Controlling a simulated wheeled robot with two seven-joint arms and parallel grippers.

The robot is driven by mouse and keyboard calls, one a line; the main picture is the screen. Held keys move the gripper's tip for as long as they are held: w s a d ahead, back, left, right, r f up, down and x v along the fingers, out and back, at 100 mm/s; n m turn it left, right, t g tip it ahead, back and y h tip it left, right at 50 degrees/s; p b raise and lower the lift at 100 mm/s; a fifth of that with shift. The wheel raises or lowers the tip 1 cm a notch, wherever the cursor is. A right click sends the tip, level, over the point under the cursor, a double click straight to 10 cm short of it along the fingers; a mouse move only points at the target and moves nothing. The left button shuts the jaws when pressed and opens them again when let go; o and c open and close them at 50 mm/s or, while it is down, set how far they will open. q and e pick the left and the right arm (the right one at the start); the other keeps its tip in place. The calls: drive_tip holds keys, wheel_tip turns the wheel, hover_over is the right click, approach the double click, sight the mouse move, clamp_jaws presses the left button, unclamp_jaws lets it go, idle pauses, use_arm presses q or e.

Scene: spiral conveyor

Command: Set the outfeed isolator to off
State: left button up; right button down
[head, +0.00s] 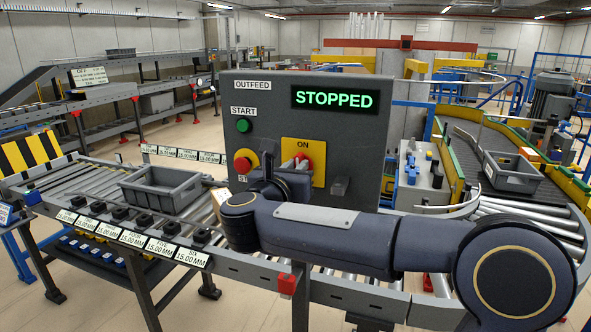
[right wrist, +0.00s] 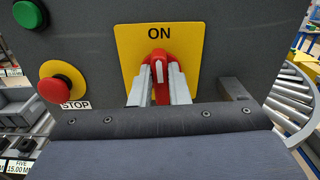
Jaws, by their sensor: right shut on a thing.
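The outfeed isolator is a red rotary handle (right wrist: 159,66) on a yellow plate (right wrist: 187,45) marked ON. Its white pointer mark points up toward the ON label in the right wrist view. In the head view the yellow plate (head: 318,150) sits on the dark outfeed panel (head: 352,136), with the red handle (head: 304,162) partly behind my gripper. My right gripper (right wrist: 159,80) is shut on the red handle, a finger on each side. It also shows in the head view (head: 296,166). My left gripper is not in view.
The panel has a green START button (head: 243,125), a red STOP button (head: 243,164) on yellow and a display (head: 335,99) reading STOPPED. A grey bracket (right wrist: 235,88) juts out right of the plate. A grey tote (head: 165,188) sits on the roller conveyor, left.

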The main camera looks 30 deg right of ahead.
drive_tip(key=n, duration=0.2)
drive_tip(key=n+b, duration=0.1)
drive_tip(key=shift+w+a+n, duration=0.15)
drive_tip(key=shift+n, duration=0.25)
drive_tip(key=shift+w+a+f+n+p, duration=0.15)
drive_tip(key=shift+n+p, duration=0.3)
drive_tip(key=shift+n, duration=1.8)
drive_tip(key=shift+f+n+p, duration=0.2)
drive_tip(key=shift+n+p, duration=0.2)
drive_tip(key=shift+n, duration=1.8)
drive_tip(key=shift+w+a+f+n+p, duration=0.15)
drive_tip(key=shift+n+p, duration=0.3)
drive_tip(key=shift+n, duration=1.8)
drive_tip(key=shift+d, duration=0.1)
drive_tip(key=c, duration=1.4)
unclamp_jaws()
drive_tip(key=shift+s, duration=0.1)
